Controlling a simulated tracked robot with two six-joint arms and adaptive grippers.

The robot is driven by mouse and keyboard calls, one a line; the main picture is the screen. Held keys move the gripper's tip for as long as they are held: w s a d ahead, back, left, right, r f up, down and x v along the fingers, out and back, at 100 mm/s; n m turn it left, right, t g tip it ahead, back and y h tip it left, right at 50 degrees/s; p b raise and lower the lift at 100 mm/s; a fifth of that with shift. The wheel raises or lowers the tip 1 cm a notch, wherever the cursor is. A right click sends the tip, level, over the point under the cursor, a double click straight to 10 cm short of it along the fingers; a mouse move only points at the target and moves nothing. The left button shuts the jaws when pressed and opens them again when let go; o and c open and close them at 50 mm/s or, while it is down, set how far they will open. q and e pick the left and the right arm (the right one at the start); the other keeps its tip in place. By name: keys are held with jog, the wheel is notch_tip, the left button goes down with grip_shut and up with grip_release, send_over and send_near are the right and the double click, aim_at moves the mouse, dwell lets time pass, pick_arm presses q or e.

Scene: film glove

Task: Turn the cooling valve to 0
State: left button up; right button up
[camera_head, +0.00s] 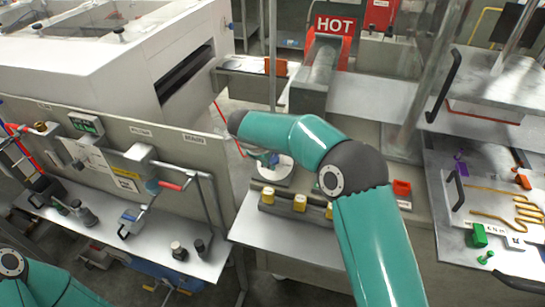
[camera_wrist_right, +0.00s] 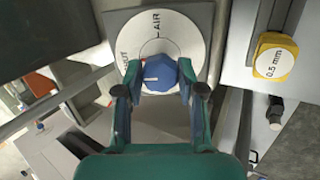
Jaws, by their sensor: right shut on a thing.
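The valve's blue faceted knob (camera_wrist_right: 160,72) sits on a round white dial (camera_wrist_right: 190,35) in the right wrist view. My right gripper (camera_wrist_right: 160,88) has one finger on each side of the knob and is shut on it. A small white mark shows on the knob's left part. The dial reads "AIR" at its top, with a partly covered word at its left; I see no 0, and its lower part is hidden. In the head view the dial (camera_head: 284,176) shows below my right forearm, which hides most of the gripper. My left gripper is out of view.
Yellow-capped blocks (camera_head: 300,203) stand in a row in front of the dial; one labelled "0.5 mm" (camera_wrist_right: 275,60) is right of my gripper. A HOT sign (camera_head: 334,25) stands behind. A metal plate with orange tubing (camera_head: 500,200) lies right. A control panel (camera_head: 110,160) stands left.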

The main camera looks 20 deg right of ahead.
jog(key=shift+w+a+r+n, duration=0.1)
jog(key=shift+a+n, duration=0.05)
jog(key=shift+n, duration=0.25)
jog(key=o, duration=1.1)
jog(key=shift+o, duration=0.2)
jog(key=v, duration=1.1)
jog(key=shift+s+r, duration=0.25)
jog(key=shift+r, duration=0.05)
jog(key=shift+a, duration=0.15)
